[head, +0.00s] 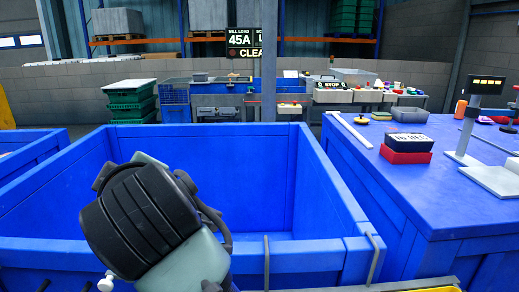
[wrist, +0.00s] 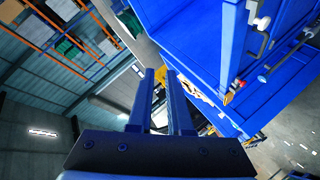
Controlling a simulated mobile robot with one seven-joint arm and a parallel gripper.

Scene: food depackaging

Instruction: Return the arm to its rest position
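My arm's black and grey-green section (head: 140,220) stands in front of the large blue bin in the head view. The fingers of my gripper do not show clearly there. In the wrist view, my gripper (wrist: 160,75) shows two blue fingers, apart, with a narrow gap between them. Nothing is held in the gap; background shows through it. The wrist is tilted, so the hall appears slanted, with the roof at the left and blue bin-like structures at the upper right.
The blue bin (head: 220,250) stands close in front; its visible inside looks empty. A blue table (head: 400,190) at the right bears a dark box on a red box (head: 405,157) and a white scale-like stand (head: 465,150). Green crates (head: 131,100) stand farther back.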

